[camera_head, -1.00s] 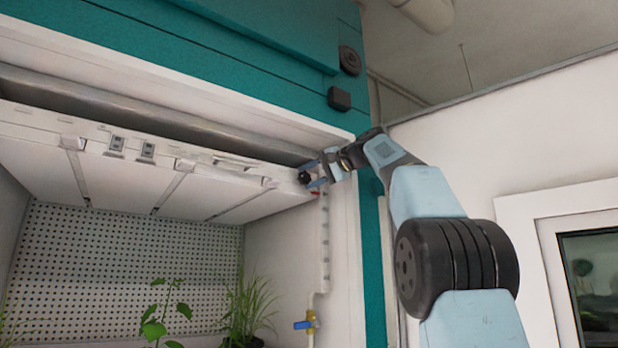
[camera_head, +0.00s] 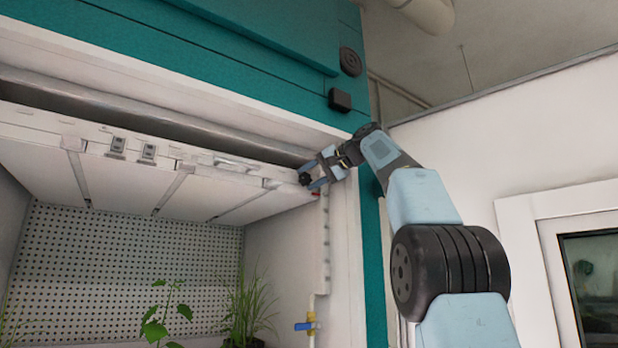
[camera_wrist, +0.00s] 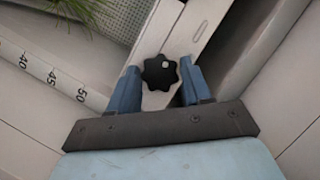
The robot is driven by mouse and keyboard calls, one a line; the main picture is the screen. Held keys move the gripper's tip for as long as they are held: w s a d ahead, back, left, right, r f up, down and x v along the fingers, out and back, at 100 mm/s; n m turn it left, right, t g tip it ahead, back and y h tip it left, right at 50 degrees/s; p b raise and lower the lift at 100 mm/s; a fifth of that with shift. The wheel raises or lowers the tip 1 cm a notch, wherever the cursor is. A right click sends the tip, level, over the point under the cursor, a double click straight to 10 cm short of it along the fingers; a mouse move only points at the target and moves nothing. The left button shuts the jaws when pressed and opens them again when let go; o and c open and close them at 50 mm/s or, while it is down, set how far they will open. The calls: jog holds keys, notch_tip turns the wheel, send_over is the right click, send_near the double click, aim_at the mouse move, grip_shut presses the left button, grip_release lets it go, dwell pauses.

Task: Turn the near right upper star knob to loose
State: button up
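The black star knob (camera_wrist: 160,72) sits on the white rail at the right end of the light panel, with a small pale mark on its face. In the head view the knob (camera_head: 305,178) shows at the panel's right corner. In the head view my gripper (camera_head: 314,176) reaches in from the right at the knob. The fingers are open and hold nothing.
The white light panel (camera_head: 130,180) spans the chamber's top. A scale strip (camera_wrist: 45,75) with numbers lies left in the wrist view. Plants (camera_head: 245,305) stand below. The chamber's white side frame (camera_head: 345,230) is close under my wrist.

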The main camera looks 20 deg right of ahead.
jog(key=o, duration=0.4)
jog(key=shift+d, duration=0.1)
jog(key=v, duration=1.3)
jog(key=shift+s, duration=0.35)
